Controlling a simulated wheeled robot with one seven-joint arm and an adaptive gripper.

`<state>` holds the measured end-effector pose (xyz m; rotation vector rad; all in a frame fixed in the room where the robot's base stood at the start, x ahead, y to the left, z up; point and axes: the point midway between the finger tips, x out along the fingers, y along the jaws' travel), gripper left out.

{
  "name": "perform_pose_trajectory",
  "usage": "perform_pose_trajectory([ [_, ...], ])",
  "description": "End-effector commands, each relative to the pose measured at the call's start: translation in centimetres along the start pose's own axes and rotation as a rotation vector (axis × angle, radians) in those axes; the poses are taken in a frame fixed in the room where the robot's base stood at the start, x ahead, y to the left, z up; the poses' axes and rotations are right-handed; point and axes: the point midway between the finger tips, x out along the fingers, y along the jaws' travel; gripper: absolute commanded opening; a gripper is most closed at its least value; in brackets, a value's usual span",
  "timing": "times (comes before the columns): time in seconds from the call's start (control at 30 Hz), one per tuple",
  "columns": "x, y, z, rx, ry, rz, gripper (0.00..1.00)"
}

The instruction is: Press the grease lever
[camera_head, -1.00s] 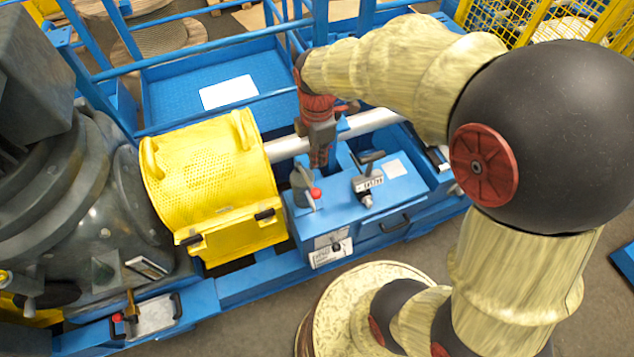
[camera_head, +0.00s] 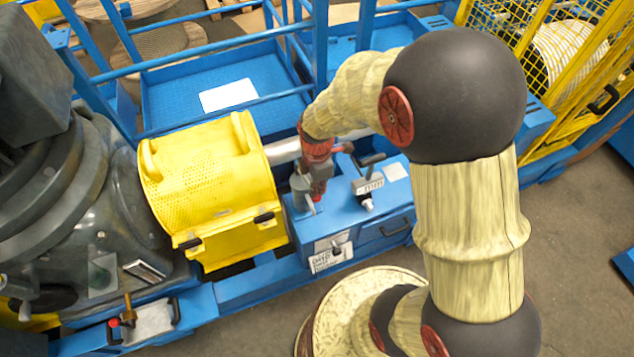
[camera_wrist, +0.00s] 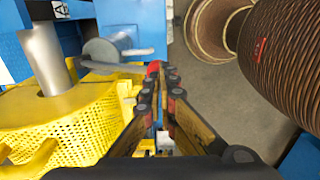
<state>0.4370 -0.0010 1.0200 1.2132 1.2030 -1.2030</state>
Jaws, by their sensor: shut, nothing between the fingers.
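A grey pump-like body (camera_head: 300,188) with a small red-knobbed lever, which looks like the grease lever, stands on the left of the blue box top. Its red knob (camera_head: 317,199) shows just below my gripper (camera_head: 320,186) in the head view. My gripper points down and is shut and empty. In the wrist view the grey round body (camera_wrist: 103,50) is beyond the fingers, and the red knob (camera_wrist: 153,67) is right at the fingertips (camera_wrist: 159,76). I cannot tell whether they touch. The gripper hides part of the lever.
The yellow perforated guard (camera_head: 210,185) stands close on the left. A black-handled lever with a label plate (camera_head: 369,184) stands close on the right of the same blue box (camera_head: 345,222). Blue railings (camera_head: 200,50) rise behind.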

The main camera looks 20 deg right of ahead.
Motion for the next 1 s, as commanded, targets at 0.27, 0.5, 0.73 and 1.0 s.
perform_pose_trajectory([
  [0.27,0.2,0.0,0.0,0.0,0.0,-0.001,0.0],
  [0.5,0.9,-0.5,0.0,0.0,0.0,0.023,0.0],
  [0.73,3.3,-1.8,0.0,0.0,0.0,0.141,0.0],
  [1.0,7.3,-3.4,0.0,0.0,0.0,0.21,0.0],
])
